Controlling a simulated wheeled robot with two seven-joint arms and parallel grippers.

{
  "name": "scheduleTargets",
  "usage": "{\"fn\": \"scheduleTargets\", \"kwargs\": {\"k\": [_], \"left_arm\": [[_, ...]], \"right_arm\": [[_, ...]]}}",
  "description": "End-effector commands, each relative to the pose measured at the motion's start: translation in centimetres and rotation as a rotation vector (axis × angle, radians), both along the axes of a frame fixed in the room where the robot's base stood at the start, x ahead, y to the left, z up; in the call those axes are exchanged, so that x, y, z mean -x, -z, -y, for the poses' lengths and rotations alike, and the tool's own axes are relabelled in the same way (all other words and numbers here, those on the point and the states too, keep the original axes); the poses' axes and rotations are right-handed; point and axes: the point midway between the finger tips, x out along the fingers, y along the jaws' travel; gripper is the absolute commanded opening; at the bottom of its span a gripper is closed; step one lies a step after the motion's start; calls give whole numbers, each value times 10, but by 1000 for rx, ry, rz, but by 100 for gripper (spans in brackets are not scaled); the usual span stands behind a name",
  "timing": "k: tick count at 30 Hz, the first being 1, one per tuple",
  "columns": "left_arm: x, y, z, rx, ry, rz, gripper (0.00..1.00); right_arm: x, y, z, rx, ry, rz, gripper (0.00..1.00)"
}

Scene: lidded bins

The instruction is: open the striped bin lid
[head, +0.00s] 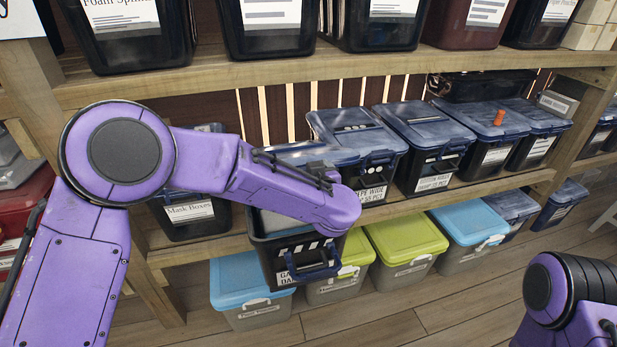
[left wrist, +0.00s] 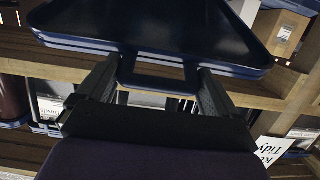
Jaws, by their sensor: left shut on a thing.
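The striped bin (head: 284,262) is a black bin with white stripes and a blue latch on its front, standing at the edge of the middle shelf. Its top looks open, with grey contents partly visible behind my left arm. Its blue lid (head: 296,152) appears raised behind the arm, mostly hidden by it. In the left wrist view, the lid (left wrist: 165,28) fills the top, and my left gripper (left wrist: 157,76) is shut on its dark blue handle loop. In the head view the left fingers are hard to make out. My right gripper is out of view; only part of that arm shows.
Several blue-lidded black bins (head: 430,128) stand to the right on the same shelf. A mask-box bin (head: 190,212) is close on the left. Grey bins with blue and green lids (head: 408,238) stand on the floor below. The upper shelf board (head: 330,70) runs above the arm.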

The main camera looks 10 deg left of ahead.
Motion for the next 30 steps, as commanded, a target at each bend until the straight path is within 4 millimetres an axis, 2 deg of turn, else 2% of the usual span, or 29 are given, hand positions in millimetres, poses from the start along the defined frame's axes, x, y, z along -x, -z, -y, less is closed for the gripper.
{"fn": "scheduleTargets", "kwargs": {"k": [1, 11, 12, 20, 23, 30], "left_arm": [[-2, -7, -1, 0, 0, 6, 38], [-2, -6, -1, 0, 2, 6, 39], [-2, -6, -1, 0, 2, 5, 100], [1, -5, 1, 0, 2, 3, 100], [13, -7, 9, -1, 4, 4, 100], [62, -19, 36, -2, 4, 7, 100]], "right_arm": [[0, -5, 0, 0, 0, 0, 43], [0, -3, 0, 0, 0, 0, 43], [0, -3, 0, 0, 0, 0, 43], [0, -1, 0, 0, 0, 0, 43], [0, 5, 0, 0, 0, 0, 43], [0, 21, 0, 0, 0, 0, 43]]}}
